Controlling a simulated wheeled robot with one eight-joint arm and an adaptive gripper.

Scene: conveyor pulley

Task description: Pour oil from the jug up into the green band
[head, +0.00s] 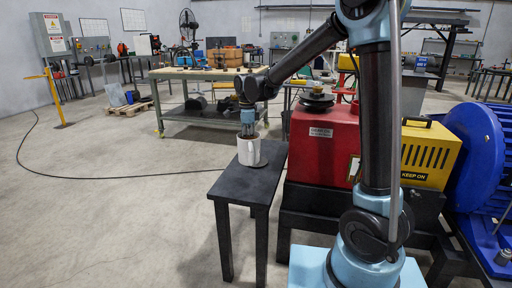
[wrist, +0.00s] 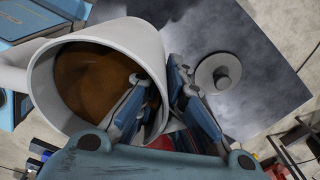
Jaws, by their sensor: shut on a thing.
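The white jug (head: 249,153) is upright at the small dark table (head: 262,187) in the head view; I cannot tell whether its base touches the top. In the wrist view the jug (wrist: 150,42) fills the left, with brown oil (wrist: 90,80) inside and its handle at the far left. My gripper (head: 248,134) comes down from above and is shut on the jug's wall, one finger inside the rim and one outside, as the wrist view (wrist: 162,88) shows. The red gear housing (head: 322,145) stands right of the table. I cannot make out a green band.
A grey disc with a knob (wrist: 221,76) lies on the dark tabletop beside the jug. A dark round fitting (head: 317,101) tops the red housing. A yellow box (head: 430,152) and a large blue drum (head: 480,150) stand farther right.

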